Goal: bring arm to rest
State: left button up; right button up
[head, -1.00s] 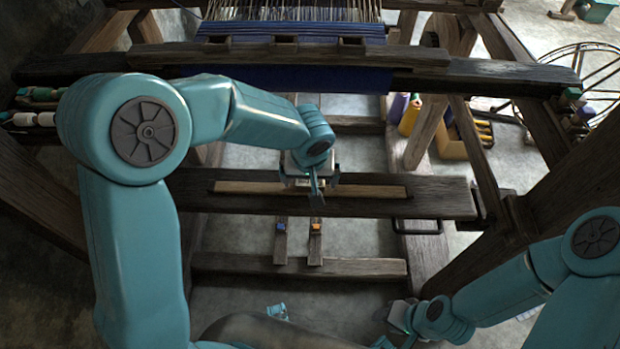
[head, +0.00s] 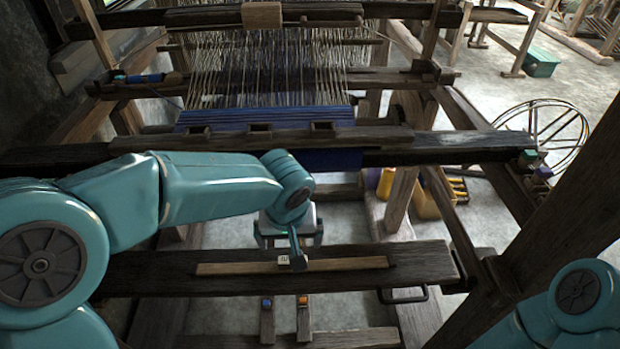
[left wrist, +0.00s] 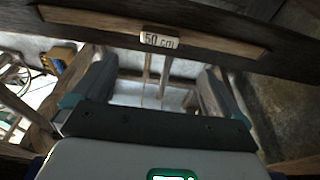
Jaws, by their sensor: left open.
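My left gripper (head: 289,240) hangs open and empty over the dark front beam (head: 420,262) of the wooden handloom, in the middle of the head view. Its two fingers stand wide apart in the left wrist view (left wrist: 155,90), with nothing between them. A pale wood strip (head: 345,264) is set in the beam just below the gripper in the head view. A small white label reading "50 cm" (left wrist: 160,40) sits on it in the left wrist view. Only part of my right arm shows at the lower right of the head view; its gripper is out of view.
Blue cloth (head: 265,118) and pale warp threads (head: 270,65) lie behind the breast beam (head: 450,146). Two pedals with a blue (head: 266,304) and an orange mark (head: 303,300) are below. A wheel (head: 550,125) and a yellow crate (head: 428,205) stand at right.

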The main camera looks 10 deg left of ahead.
pick_arm(q)
jog(key=s+d+f+m+g+h+p, duration=0.1)
jog(key=s+f+h+p, duration=0.3)
jog(key=s+f+p, duration=0.6)
jog(key=s+f+g, duration=0.1)
jog(key=s+f, duration=0.7)
jog(key=shift+d+h, duration=0.25)
jog(key=shift+h, duration=0.05)
jog(key=c, duration=1.1)
jog(key=shift+a, duration=0.2)
